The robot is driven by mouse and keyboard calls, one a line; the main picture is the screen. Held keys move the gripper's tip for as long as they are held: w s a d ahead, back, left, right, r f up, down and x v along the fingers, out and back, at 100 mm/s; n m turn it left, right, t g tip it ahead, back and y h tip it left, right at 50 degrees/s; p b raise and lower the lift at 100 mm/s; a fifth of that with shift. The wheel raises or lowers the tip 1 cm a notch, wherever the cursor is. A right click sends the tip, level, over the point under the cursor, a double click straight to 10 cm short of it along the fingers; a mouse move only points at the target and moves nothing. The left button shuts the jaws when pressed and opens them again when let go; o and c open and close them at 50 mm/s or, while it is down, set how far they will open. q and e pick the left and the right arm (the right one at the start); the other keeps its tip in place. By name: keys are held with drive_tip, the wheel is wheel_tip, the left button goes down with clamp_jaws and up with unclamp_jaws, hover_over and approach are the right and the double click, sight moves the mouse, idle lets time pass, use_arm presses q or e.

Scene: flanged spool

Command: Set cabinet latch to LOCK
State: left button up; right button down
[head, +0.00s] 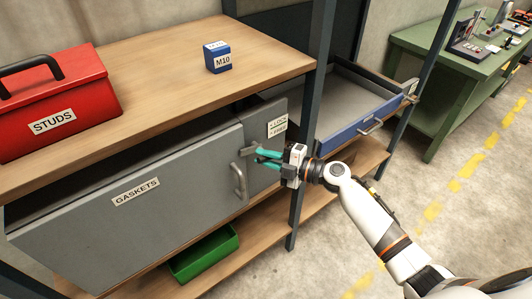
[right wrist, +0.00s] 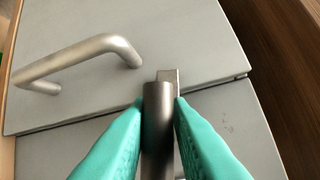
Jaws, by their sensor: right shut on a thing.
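The grey cabinet (head: 95,215) has a door marked GASKETS with a bar handle (head: 239,182); this handle also shows in the right wrist view (right wrist: 80,60). The dark grey latch (head: 249,150) is by the door's right edge, below a small label reading LOCK above FREE (head: 277,128). In the right wrist view the latch bar (right wrist: 157,125) lies between my teal fingers, with its end by a small block at the door edge. My right gripper (head: 262,159) is shut on the latch and partly hides it. My left gripper is not in view.
A red STUDS toolbox (head: 60,105) and a blue M10 box (head: 218,57) stand on the wooden top. A blue drawer (head: 365,122) stands open at right. A rack post (head: 313,120) rises close to my right gripper. A green bin (head: 205,252) sits below.

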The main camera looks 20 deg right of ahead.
drive_tip(key=shift+r+n+g+h+p, duration=0.15)
drive_tip(key=shift+n+g+h+p, duration=0.25)
drive_tip(key=shift+n+p, duration=0.45)
drive_tip(key=shift+f+n+p, duration=0.25)
drive_tip(key=shift+p, duration=0.05)
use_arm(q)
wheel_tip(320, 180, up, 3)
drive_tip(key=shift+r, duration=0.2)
use_arm(e)
drive_tip(key=shift+f, duration=0.1)
drive_tip(key=c, duration=1.3)
unclamp_jaws()
drive_tip(key=shift+c, duration=0.2)
use_arm(q)
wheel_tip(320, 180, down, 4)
drive_tip(key=b, duration=0.3)
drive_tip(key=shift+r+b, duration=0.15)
drive_tip(key=shift+b, duration=0.25)
use_arm(e)
drive_tip(key=v, duration=1.2)
